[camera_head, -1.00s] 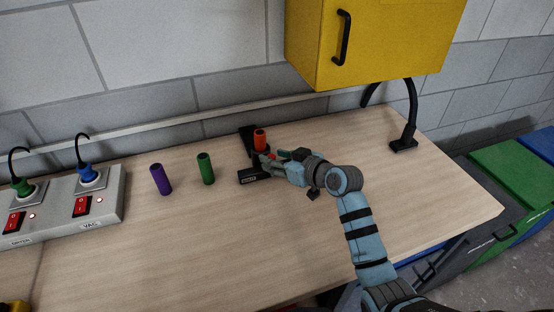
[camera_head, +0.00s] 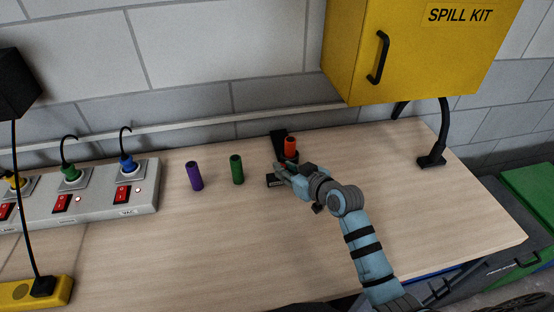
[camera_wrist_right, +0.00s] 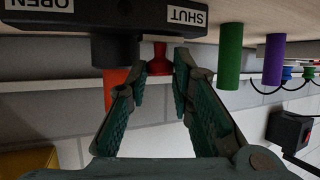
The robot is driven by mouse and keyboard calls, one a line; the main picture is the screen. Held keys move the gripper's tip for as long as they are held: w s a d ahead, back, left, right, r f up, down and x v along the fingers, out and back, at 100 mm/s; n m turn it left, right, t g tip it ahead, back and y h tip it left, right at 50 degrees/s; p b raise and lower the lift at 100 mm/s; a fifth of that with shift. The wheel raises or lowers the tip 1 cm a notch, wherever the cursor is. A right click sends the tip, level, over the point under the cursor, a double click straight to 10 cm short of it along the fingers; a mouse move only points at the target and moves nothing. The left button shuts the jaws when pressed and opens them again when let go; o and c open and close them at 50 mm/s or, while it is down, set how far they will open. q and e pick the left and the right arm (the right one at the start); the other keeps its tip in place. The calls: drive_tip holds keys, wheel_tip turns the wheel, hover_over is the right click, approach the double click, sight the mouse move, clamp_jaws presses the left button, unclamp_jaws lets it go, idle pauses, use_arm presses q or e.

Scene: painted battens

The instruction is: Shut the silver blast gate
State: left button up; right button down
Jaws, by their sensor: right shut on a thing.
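A black fixture with a red upright cylinder (camera_head: 291,146) stands on the bench in the head view. In the right wrist view, which is upside down, its black body (camera_wrist_right: 120,22) carries labels OPEN and SHUT. A small red knob (camera_wrist_right: 159,62) sticks out near the SHUT label. My right gripper (camera_head: 281,168) is at the fixture's front; in the wrist view its fingers (camera_wrist_right: 160,72) are either side of the knob, shut on it. No silver surface shows on the fixture. My left gripper is not in view.
A purple cylinder (camera_head: 195,176) and a green cylinder (camera_head: 237,169) stand left of the fixture. A socket strip (camera_head: 95,195) with red switches is further left. A yellow SPILL KIT cabinet (camera_head: 350,65) hangs above right. The bench front is mostly clear.

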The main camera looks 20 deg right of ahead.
drive_tip(key=c, duration=1.4)
unclamp_jaws()
drive_tip(key=shift+a, duration=0.25)
drive_tip(key=shift+c, duration=0.2)
drive_tip(key=shift+d, duration=0.1)
drive_tip(key=shift+s+d+r, duration=0.1)
drive_tip(key=shift+s+d, duration=0.05)
drive_tip(key=shift+s, duration=0.2)
drive_tip(key=v, duration=1.1)
drive_tip(key=shift+s, duration=0.1)
